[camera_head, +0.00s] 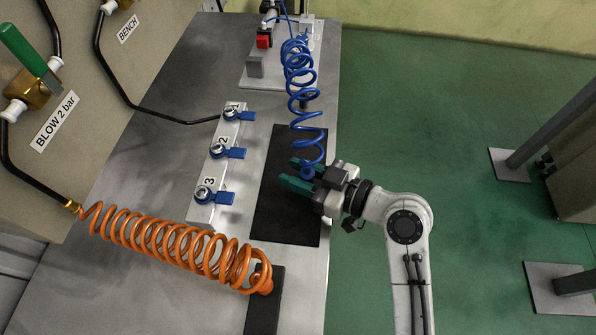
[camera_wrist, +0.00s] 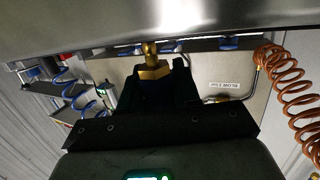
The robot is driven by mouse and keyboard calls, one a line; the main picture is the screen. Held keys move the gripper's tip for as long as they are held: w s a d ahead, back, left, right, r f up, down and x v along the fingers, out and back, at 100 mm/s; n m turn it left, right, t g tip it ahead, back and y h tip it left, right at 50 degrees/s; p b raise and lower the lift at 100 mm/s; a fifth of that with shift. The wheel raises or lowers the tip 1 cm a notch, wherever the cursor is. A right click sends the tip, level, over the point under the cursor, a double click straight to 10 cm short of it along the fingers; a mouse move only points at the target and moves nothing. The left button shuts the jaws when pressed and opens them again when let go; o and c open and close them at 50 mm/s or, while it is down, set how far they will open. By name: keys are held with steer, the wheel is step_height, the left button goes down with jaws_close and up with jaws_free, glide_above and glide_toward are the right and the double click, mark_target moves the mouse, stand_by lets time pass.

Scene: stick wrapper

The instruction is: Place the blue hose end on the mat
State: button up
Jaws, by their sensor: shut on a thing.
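The blue coiled hose (camera_head: 301,75) runs from the back of the bench down to my gripper (camera_head: 296,174). Its blue end (camera_head: 307,172) sits between the green fingers, which are shut on it. The black mat (camera_head: 285,215) lies flat on the bench under the fingers. I cannot tell whether the hose end touches the mat or hangs above it. In the wrist view a brass fitting (camera_wrist: 152,68) shows between the dark fingers, and part of the blue hose (camera_wrist: 87,107) shows at left.
A block with several numbered blue-handled valves (camera_head: 219,165) stands left of the mat. An orange coiled hose (camera_head: 180,242) stretches across the front, its end over a second dark mat (camera_head: 263,315). A grey fixture with a red part (camera_head: 264,41) stands at the back.

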steer(key=shift+f, duration=0.2)
steer(key=o, duration=1.1)
steer(key=shift+c, duration=0.2)
steer(key=shift+r, duration=0.1)
steer(key=shift+r, duration=0.2)
steer(key=b+v, duration=0.2)
steer(key=v, duration=1)
steer(key=shift+f, duration=0.1)
